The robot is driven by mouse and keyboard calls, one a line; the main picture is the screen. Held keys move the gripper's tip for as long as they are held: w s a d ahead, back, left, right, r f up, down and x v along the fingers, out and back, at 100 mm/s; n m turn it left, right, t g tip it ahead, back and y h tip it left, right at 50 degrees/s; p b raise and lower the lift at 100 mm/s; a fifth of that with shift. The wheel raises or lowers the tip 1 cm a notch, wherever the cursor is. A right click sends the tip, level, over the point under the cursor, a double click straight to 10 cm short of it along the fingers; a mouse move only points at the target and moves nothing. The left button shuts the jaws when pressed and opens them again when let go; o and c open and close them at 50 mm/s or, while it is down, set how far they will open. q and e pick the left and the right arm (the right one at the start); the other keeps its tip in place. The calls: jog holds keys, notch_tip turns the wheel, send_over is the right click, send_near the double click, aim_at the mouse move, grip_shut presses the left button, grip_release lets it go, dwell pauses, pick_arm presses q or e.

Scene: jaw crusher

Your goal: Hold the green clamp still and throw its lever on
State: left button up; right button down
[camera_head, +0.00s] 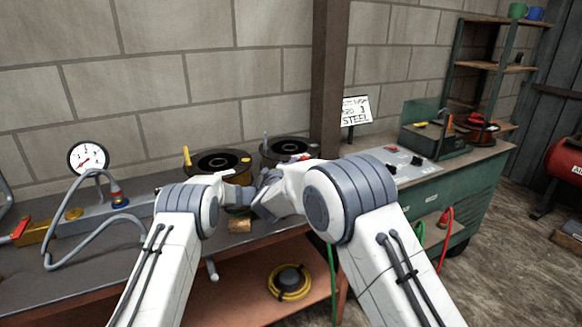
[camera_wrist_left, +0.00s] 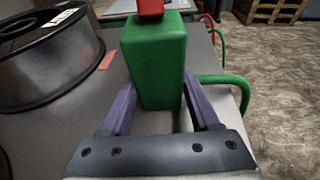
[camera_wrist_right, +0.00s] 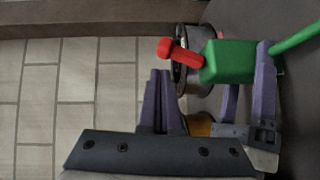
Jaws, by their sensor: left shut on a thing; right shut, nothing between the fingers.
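The green clamp (camera_wrist_left: 158,65) is a block with a green hose at one end; it shows in the right wrist view too (camera_wrist_right: 228,62). Its red lever (camera_wrist_left: 150,8) is cut off at the top of the left wrist view. In the right wrist view the lever (camera_wrist_right: 178,50) sticks out to the left with a knobbed end. My left gripper (camera_wrist_left: 158,108) is shut on the block, one finger on each side. My right gripper (camera_wrist_right: 160,102) is shut and empty, below the lever and apart from it. In the head view my arms hide most of the clamp.
Dark spools (camera_head: 219,163) stand at the back of the bench, one close beside the clamp. A pressure gauge (camera_head: 88,158) and grey hose (camera_head: 82,232) lie left. A green cabinet (camera_head: 458,205) stands right. A brown post (camera_head: 328,80) rises behind my arms.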

jog(key=s+a, duration=0.2)
jog(key=s, duration=0.9)
jog(key=shift+s+r, duration=0.4)
pick_arm(q)
jog(key=o, duration=1.1)
jog(key=shift+c, duration=0.2)
